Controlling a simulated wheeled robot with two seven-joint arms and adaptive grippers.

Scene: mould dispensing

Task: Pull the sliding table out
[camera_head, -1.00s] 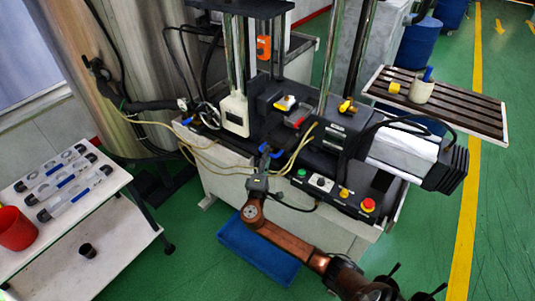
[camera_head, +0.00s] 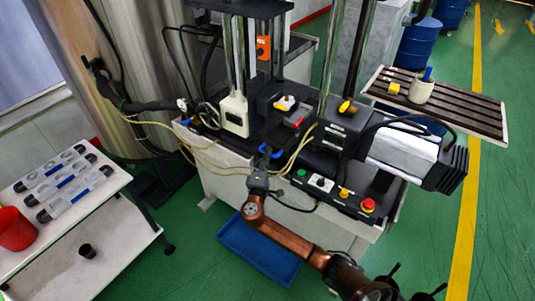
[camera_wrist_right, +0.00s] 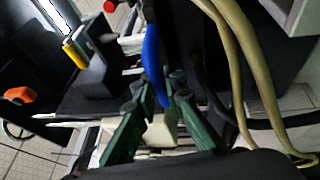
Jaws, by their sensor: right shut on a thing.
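The sliding table is a dark part (camera_head: 290,133) in the middle of the machine in the head view. A blue curved handle (camera_head: 270,151) is at its front. My right gripper (camera_head: 262,167) reaches up to this handle from below. In the right wrist view, the green fingers of my right gripper (camera_wrist_right: 164,92) are closed around the lower part of the blue handle (camera_wrist_right: 153,60). The exact contact is partly hidden by the fingers. My left gripper is in neither view.
Beige hoses (camera_head: 220,165) run close to the left of the handle and others pass on its right. A control panel with a red button (camera_head: 368,205) is right of my arm. A blue bin (camera_head: 230,247) lies on the floor below. A white cart (camera_head: 120,180) stands at left.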

